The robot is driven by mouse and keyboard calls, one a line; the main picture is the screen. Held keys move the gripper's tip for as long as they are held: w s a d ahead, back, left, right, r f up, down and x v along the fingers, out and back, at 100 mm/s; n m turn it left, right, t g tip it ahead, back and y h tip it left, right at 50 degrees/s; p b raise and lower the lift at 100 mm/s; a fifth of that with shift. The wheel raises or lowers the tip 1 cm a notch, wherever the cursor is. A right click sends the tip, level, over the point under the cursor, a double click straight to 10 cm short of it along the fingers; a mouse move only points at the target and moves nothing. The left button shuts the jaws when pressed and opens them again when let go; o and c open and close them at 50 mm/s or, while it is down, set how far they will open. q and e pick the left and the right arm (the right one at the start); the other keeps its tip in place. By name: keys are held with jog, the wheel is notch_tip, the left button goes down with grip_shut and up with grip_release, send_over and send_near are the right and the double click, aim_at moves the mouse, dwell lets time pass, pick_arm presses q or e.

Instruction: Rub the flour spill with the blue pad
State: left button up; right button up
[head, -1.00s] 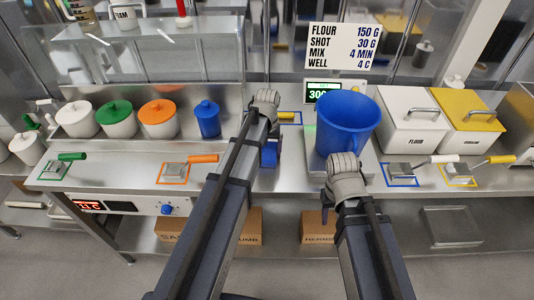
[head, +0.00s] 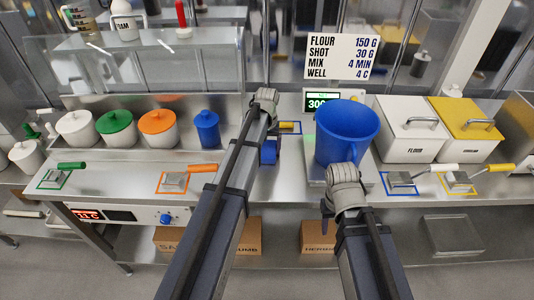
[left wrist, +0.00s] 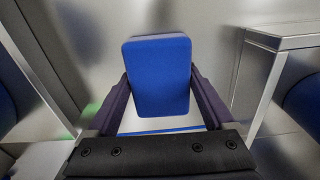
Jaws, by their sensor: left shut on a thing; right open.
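The blue pad (left wrist: 160,75) is gripped between the two fingers of my left gripper (left wrist: 160,100) in the left wrist view, its flat blue face toward the camera. In the head view a blue block (head: 269,152), which looks like the pad, shows just right of my left arm; my left gripper's fingers are mostly hidden by the arm. My right gripper (head: 342,180) is at the front of the scale, by the blue tub, with its fingers hard to see. I cannot make out the flour spill in either view.
A large blue tub (head: 346,130) stands on the scale right of my left arm. A blue canister (head: 207,128) and lidded pots stand to the left. Flour (head: 410,130) and yellow-lidded bins stand right. Scoops lie in coloured outlines along the front.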

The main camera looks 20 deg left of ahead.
aim_at(267, 154)
pick_arm(q)
jog(key=shift+w+a, duration=0.25)
jog(key=shift+w, duration=0.55)
jog(key=shift+r, duration=0.1)
jog(key=shift+s+d, duration=0.2)
jog(key=shift+s, duration=0.5)
jog(key=shift+s+d, duration=0.2)
jog(key=shift+s, duration=0.55)
jog(key=shift+s+d, duration=0.2)
jog(key=shift+s, duration=0.5)
jog(key=shift+s, duration=0.1)
jog(key=shift+s+d, duration=0.25)
jog(key=shift+s, duration=0.65)
jog(key=shift+s+d, duration=0.25)
jog(key=shift+s, duration=0.65)
jog(key=shift+s+d+f, duration=0.1)
jog(key=shift+s+d, duration=0.1)
jog(key=shift+s, duration=0.5)
jog(key=shift+s+d+f, duration=0.1)
jog(key=shift+s+d, duration=0.1)
jog(key=shift+s, duration=0.45)
jog(key=shift+s+d, duration=0.2)
jog(key=shift+s, duration=0.5)
